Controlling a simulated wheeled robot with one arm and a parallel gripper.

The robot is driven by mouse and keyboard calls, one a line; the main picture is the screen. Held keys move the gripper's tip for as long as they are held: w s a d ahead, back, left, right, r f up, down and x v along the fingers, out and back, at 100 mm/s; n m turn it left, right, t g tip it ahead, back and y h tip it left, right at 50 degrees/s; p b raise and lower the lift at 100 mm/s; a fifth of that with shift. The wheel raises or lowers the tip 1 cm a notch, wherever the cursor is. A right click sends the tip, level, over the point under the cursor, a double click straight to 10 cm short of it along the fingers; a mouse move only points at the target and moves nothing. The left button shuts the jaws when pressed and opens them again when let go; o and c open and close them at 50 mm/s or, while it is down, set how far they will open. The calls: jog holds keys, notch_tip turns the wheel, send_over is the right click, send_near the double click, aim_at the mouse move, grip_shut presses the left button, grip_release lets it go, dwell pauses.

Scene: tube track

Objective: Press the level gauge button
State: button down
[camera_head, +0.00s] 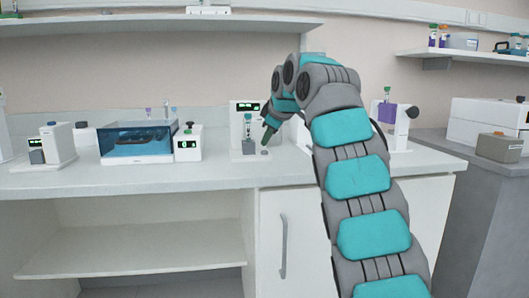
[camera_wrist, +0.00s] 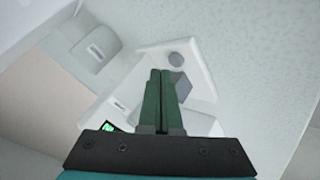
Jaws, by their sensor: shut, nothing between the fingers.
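A white device (camera_head: 239,108) with a green-lit display stands on the bench beside my gripper; it looks like the level gauge, though no label is readable. A grey block on its base holds a green-capped tube (camera_head: 248,125). A round grey button (camera_head: 265,151) is on the front of the base; it also shows in the wrist view (camera_wrist: 176,59). My gripper (camera_head: 266,143) is shut and empty, pointing down. Its green fingertips (camera_wrist: 160,72) appear close beside the button, with the grey block just right of them in the wrist view. Whether they touch anything is unclear.
A blue water bath (camera_head: 138,143) with a white display box (camera_head: 188,143) stands to the left. Another white device (camera_head: 52,147) is further left. A white device with a purple tube holder (camera_head: 393,118) stands right of my arm. The bench front is clear.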

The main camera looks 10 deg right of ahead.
jog(key=shift+f, duration=0.1)
jog(key=shift+f+b, duration=0.35)
jog(key=shift+b, duration=0.15)
jog(key=shift+f+b, duration=0.45)
jog(key=shift+b, duration=0.05)
dwell(0.6)
jog(key=shift+r, duration=0.1)
jog(key=shift+r+p, duration=0.8)
jog(key=shift+r, duration=0.1)
